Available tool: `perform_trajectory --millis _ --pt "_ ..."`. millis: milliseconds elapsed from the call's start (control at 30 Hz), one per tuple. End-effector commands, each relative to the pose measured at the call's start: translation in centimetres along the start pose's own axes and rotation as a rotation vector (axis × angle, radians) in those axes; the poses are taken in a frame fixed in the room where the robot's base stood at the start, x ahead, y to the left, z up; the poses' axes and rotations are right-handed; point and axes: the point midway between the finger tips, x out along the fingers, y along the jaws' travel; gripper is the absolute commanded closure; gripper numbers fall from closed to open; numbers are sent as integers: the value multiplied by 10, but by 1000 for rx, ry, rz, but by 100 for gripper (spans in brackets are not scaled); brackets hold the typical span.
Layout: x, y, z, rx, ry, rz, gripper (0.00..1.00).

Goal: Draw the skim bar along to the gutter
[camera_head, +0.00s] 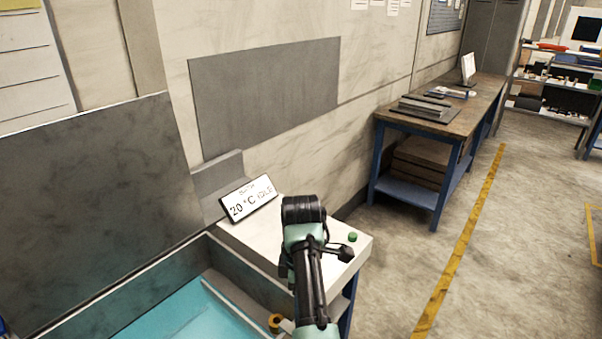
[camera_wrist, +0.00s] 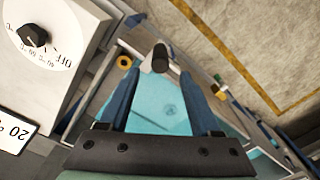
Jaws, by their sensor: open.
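In the wrist view my gripper (camera_wrist: 160,78) is open, with its two blue fingers apart above the bath. Teal liquid (camera_wrist: 152,108) shows between the fingers. A black cylinder with a pale collar (camera_wrist: 160,58) shows between and just beyond the fingertips; it may be the skim bar's handle, but I cannot tell. Neither finger visibly grips it. In the head view the bath (camera_head: 165,318) is at the lower left, partly cut off by the frame. A grey strip (camera_head: 235,303) runs along its right side. I cannot clearly identify the skim bar or gutter, and my arm hides part of the area.
A white control top (camera_head: 340,247) carries a display (camera_head: 249,198) reading 20 °C IDLE and a green button (camera_head: 352,237). A dial (camera_wrist: 36,36) shows in the wrist view. A yellow ring (camera_head: 275,323) is near the bath. A workbench (camera_head: 440,118) stands behind; right floor is open.

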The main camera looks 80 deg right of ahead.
Motion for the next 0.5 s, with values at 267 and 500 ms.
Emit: perform_trajectory --millis 267,500 --pt "-25 0 0 1 -1 0 36" --pt "-25 0 0 1 -1 0 36"
